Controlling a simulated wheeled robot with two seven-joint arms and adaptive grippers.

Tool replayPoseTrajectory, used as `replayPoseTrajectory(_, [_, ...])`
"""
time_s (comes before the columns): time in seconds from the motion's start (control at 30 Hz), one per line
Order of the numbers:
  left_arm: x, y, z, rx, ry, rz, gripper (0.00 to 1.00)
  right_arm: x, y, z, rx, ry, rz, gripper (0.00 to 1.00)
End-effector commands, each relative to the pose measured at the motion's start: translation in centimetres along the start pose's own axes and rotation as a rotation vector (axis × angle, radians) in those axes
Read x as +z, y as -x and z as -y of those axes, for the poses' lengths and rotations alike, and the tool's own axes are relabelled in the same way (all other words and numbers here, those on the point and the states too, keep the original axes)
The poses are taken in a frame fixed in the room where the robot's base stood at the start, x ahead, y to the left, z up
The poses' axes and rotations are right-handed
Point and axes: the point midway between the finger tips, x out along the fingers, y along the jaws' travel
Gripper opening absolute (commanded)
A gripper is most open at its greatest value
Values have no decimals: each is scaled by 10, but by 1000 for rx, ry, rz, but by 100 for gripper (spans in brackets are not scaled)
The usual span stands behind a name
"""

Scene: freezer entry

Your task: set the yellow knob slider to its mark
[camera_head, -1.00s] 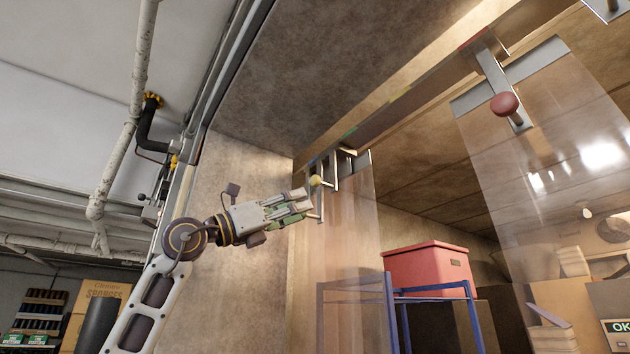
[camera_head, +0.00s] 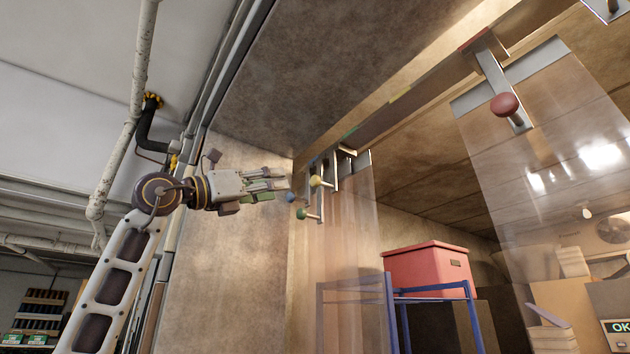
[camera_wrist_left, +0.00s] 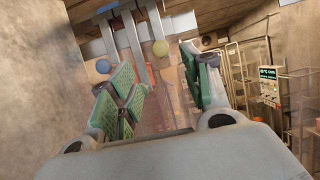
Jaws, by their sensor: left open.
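The yellow knob (camera_head: 317,181) sits on a metal slider hanging from the overhead rail, in the bunch at the rail's left end. It also shows in the left wrist view (camera_wrist_left: 160,48), ahead between my fingers. A yellow mark (camera_head: 400,95) is on the rail, to the right of and above the bunched sliders, so the yellow knob is well left of it. My left gripper (camera_head: 286,180) is open and empty, left of the yellow knob and apart from it; in the wrist view its green-padded fingers (camera_wrist_left: 160,80) are spread. My right gripper is not in view.
A green knob (camera_head: 302,213) and a blue knob (camera_head: 291,197) hang close beside the yellow one. A red knob (camera_head: 505,104) with a clear strip hangs further right, near a red mark. A red box (camera_head: 428,270) rests on a blue rack (camera_head: 392,330) below.

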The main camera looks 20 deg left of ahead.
Motion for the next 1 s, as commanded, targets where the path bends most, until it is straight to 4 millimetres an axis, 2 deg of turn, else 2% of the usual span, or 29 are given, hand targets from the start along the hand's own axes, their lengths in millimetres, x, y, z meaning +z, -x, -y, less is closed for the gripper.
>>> replayPoseTrajectory(0.27, [1, -20, 0, -1, 2, -2, 48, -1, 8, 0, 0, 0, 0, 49])
replayPoseTrajectory(1.0, [2, -101, 0, -1, 1, -1, 48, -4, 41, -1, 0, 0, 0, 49])
